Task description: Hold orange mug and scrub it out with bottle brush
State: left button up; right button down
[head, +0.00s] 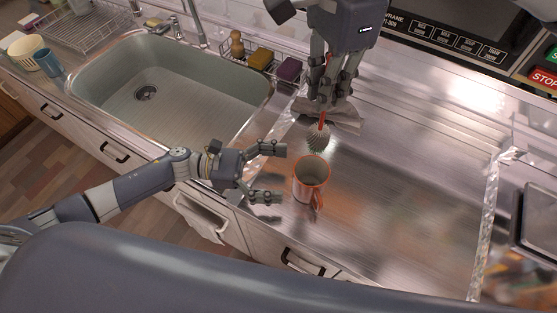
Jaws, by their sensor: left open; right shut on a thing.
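The orange mug (299,189) stands upright on the steel counter, its orange rim up and its handle toward the front right. My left gripper (277,172) is open to the left of the mug, its fingertips pointing at it, with a small gap visible. My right gripper (325,98) is shut on the bottle brush (318,137), which hangs head down with an orange-red handle. The pale bristle head is just behind and above the mug's rim, outside the mug as far as I can see.
A steel sink (190,95) lies to the left. A wire caddy with a yellow sponge (260,59) and a purple sponge (289,68) stands behind. The counter right of the mug is clear.

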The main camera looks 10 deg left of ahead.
aim_at(310, 181)
pick_arm(q)
jog(key=f, duration=0.3)
jog(key=shift+d, duration=0.2)
jog(key=d, duration=0.7)
jog(key=shift+w+r, duration=0.1)
jog(key=shift+w, duration=0.3)
jog(key=shift+c, duration=0.5)
jog(key=c, duration=1.3)
